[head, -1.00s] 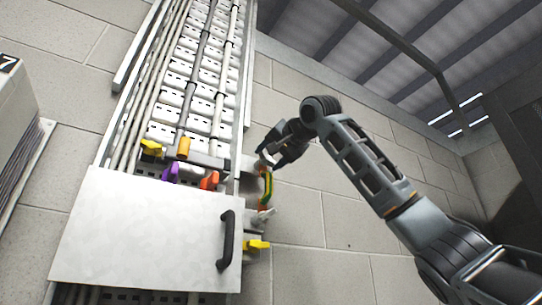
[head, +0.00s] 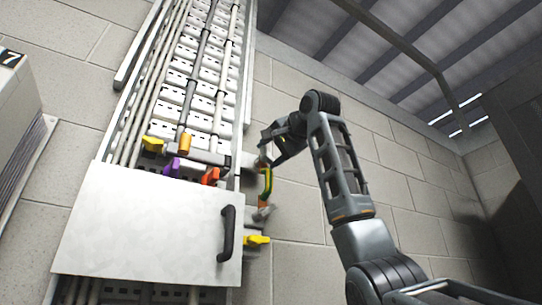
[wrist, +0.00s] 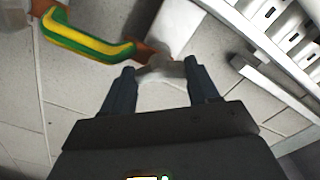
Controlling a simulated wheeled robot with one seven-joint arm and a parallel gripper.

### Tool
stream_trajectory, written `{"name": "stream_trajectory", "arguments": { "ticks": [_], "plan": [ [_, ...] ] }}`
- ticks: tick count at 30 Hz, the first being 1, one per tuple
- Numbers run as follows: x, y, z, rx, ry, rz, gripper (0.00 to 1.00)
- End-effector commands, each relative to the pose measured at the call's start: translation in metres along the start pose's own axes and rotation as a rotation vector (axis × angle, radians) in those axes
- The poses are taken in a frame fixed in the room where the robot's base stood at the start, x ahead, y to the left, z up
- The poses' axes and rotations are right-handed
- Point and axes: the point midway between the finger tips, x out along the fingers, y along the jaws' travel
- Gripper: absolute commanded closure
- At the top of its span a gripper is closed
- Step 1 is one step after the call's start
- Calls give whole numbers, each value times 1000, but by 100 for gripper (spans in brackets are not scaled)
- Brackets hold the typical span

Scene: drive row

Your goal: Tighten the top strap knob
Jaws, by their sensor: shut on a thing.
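My gripper (head: 264,160) is at the top end of the green-and-yellow strap (head: 266,184), on the right side of the tray. In the wrist view my gripper (wrist: 159,68) has its fingers on either side of the grey top strap knob (wrist: 161,70) and is shut on it. The knob's wings span between the fingertips, in front of a pale bracket (wrist: 177,27). The strap (wrist: 85,42) runs left from an orange-brown lug (wrist: 148,51) beside the knob. In the head view the top knob is hidden by my gripper. A lower grey knob (head: 263,213) is at the strap's bottom end.
A white panel with a black handle (head: 227,234) covers the lower tray. Another yellow handle (head: 257,240) is below the strap. Block wall right of the tray is bare.

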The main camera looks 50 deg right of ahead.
Motion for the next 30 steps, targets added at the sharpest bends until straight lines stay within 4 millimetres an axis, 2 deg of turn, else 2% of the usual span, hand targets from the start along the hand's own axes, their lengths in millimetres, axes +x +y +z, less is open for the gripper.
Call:
{"name": "stream_trajectory", "arguments": {
  "ticks": [2, 3, 10, 20, 30],
  "plan": [
    [-1, 0, 0, 2, 0, -1, 71],
    [0, 0, 0, 2, 0, -1, 37],
    [0, 0, 0, 0, -1, 0, 15],
    [-6, 1, 1, -1, -1, 0, 15],
    [-58, 2, 2, -1, 1, -1, 15]
  ]
}}
